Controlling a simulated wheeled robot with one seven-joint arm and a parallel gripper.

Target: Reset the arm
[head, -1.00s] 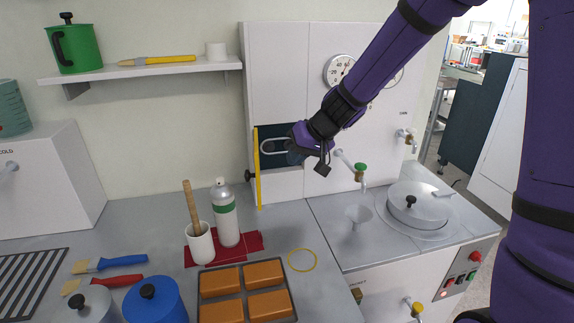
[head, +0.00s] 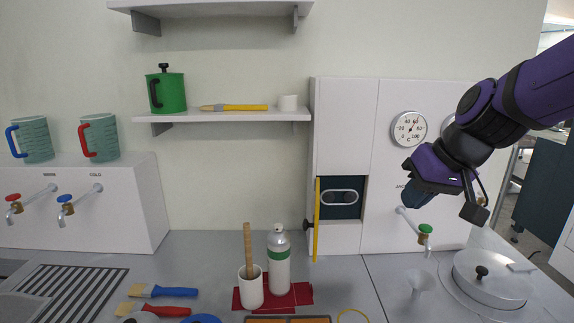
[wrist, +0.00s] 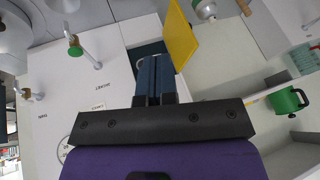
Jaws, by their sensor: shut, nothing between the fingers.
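My purple arm reaches in from the right in the head view. My gripper (head: 420,190) hangs in front of the white cabinet (head: 420,110), right of the small dark recess (head: 342,212) and apart from it. In the wrist view the blue fingers of my gripper (wrist: 155,75) lie together with nothing between them. The yellow door (head: 317,220) of the recess stands open, edge-on in the head view, and it also shows in the wrist view (wrist: 180,35). Inside the recess is a pale oval ring with dark round parts.
A green-handled tap (head: 424,232) stands below my gripper, with a funnel (head: 420,282) and a lidded pot (head: 490,278) on the right. A spray can (head: 279,262) and a white mortar with a pestle (head: 251,285) stand on the red cloth. Open air lies left of the cabinet.

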